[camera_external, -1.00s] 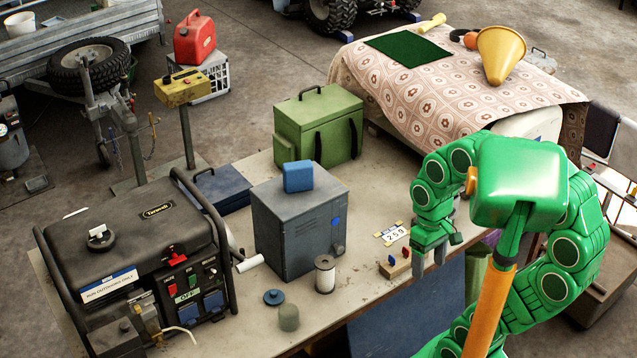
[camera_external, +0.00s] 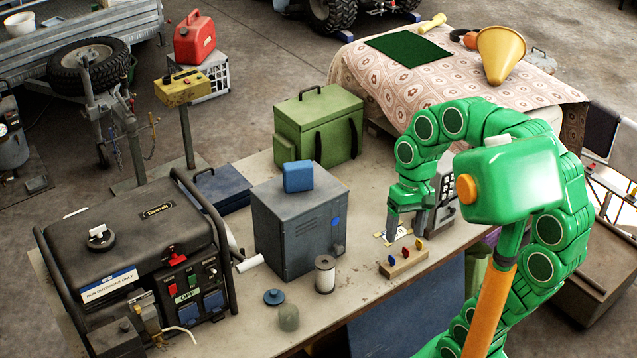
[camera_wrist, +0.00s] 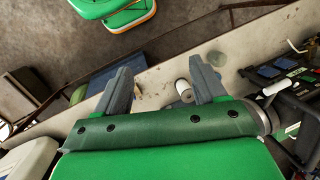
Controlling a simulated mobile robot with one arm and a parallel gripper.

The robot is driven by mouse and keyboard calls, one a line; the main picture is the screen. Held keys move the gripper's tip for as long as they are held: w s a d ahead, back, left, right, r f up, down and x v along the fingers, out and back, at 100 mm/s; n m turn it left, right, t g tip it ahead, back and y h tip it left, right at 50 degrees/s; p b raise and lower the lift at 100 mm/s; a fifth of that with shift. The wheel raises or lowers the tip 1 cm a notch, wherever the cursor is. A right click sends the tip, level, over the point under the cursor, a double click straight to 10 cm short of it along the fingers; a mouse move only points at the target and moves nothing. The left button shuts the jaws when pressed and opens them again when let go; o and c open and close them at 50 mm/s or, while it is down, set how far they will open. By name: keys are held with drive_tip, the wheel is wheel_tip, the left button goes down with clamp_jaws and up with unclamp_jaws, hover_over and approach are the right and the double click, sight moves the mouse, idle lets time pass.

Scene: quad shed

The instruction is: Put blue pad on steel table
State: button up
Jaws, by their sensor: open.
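The blue pad (camera_external: 298,176) appears to be the small blue block lying on top of a grey metal cabinet (camera_external: 285,235). The cabinet stands on a long pale worktop, which I take to be the steel table (camera_external: 352,305). My gripper (camera_external: 406,226) is open and empty, pointing down over the worktop to the right of the cabinet, away from the pad. In the wrist view my gripper (camera_wrist: 160,70) shows two spread fingers with nothing held between them. I cannot make out the pad in the wrist view.
A generator (camera_external: 135,255) fills the left of the worktop and a green box (camera_external: 318,128) stands behind the cabinet. A spool (camera_external: 325,274), a blue disc (camera_external: 273,297) and a wooden block with pegs (camera_external: 403,263) sit near the front edge. Bare worktop lies between them.

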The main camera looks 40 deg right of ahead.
drive_tip(key=w+a+r+m+t+y, duration=0.15)
drive_tip(key=w+m+y, duration=0.3)
drive_tip(key=w, duration=0.65)
drive_tip(key=w+a+m+t+y, duration=0.1)
drive_tip(key=w+a+m+y, duration=0.2)
drive_tip(key=w+m, duration=0.5)
drive_tip(key=w+d+f+m+t+y, duration=0.15)
drive_tip(key=w+d+m, duration=0.25)
drive_tip(key=w, duration=0.4)
drive_tip(key=w+d+m+t+y, duration=0.1)
drive_tip(key=w+d+m+t, duration=0.25)
drive_tip(key=w, duration=0.55)
drive_tip(key=g, duration=0.1)
approach(284, 185)
drive_tip(key=shift+s+d+r, duration=0.65)
drive_tip(key=shift+s+r, duration=0.15)
drive_tip(key=shift+r, duration=0.15)
drive_tip(key=shift+w+a+f, duration=0.1)
drive_tip(key=shift+f, duration=0.35)
drive_tip(key=shift+w+x, duration=0.2)
drive_tip(key=shift+x, duration=1.7)
drive_tip(key=shift+w+x, duration=0.2)
drive_tip(key=shift+x, duration=1.65)
drive_tip(key=shift+d+f, duration=0.1)
drive_tip(key=shift+d, duration=0.15)
drive_tip(key=shift+c, duration=0.3)
